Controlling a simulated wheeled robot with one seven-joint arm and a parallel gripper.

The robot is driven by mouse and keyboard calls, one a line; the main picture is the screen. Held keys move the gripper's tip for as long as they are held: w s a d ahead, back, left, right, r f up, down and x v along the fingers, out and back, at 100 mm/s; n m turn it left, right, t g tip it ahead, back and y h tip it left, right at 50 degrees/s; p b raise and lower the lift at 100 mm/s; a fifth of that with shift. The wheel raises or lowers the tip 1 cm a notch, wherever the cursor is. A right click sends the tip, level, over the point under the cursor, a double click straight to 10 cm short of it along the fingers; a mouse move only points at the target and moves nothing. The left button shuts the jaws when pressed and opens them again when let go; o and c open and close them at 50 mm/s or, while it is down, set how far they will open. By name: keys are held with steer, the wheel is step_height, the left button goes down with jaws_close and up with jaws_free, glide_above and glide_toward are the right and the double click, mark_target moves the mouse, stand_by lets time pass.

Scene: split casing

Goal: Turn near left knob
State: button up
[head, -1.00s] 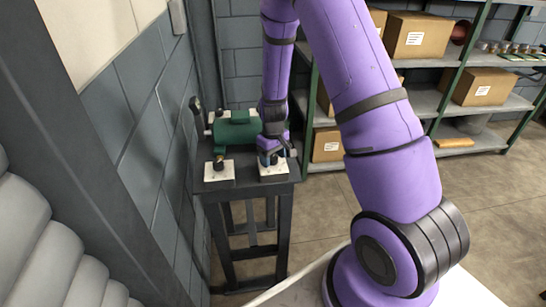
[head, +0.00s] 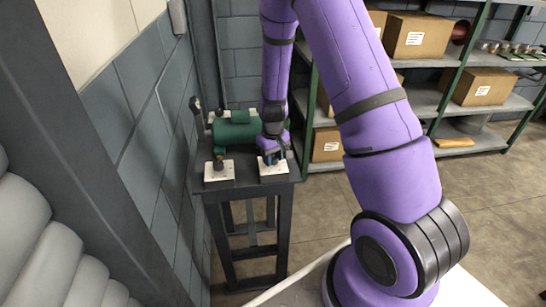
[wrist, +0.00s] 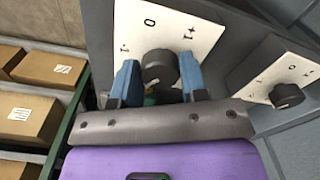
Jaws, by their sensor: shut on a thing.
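Two white dial plates with dark knobs stand at the near edge of a dark stand in the head view. The near left knob (head: 219,163) sits on the left plate (head: 225,175), apart from my gripper. My gripper (head: 271,158) is at the near right plate (head: 273,175). In the wrist view, my gripper (wrist: 158,82) has its blue fingers shut on either side of a round black knob (wrist: 158,65). Its plate (wrist: 185,25) reads -1, 0 and +1. Another black knob (wrist: 286,95) shows to the right on its own plate, untouched. The held knob's pointer is not clear.
A green cylindrical casing (head: 232,133) lies behind the knobs on the stand (head: 245,188). A block wall (head: 130,110) is close on the left. Shelves with cardboard boxes (head: 418,35) stand to the right and behind.

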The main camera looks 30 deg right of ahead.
mark_target(273, 157)
steer(key=m, duration=1)
steer(key=shift+m, duration=0.4)
stand_by(0.4)
steer(key=o, duration=0.9)
steer(key=shift+o, duration=0.2)
step_height(273, 157, up, 11)
steer(key=shift+f, duration=0.1)
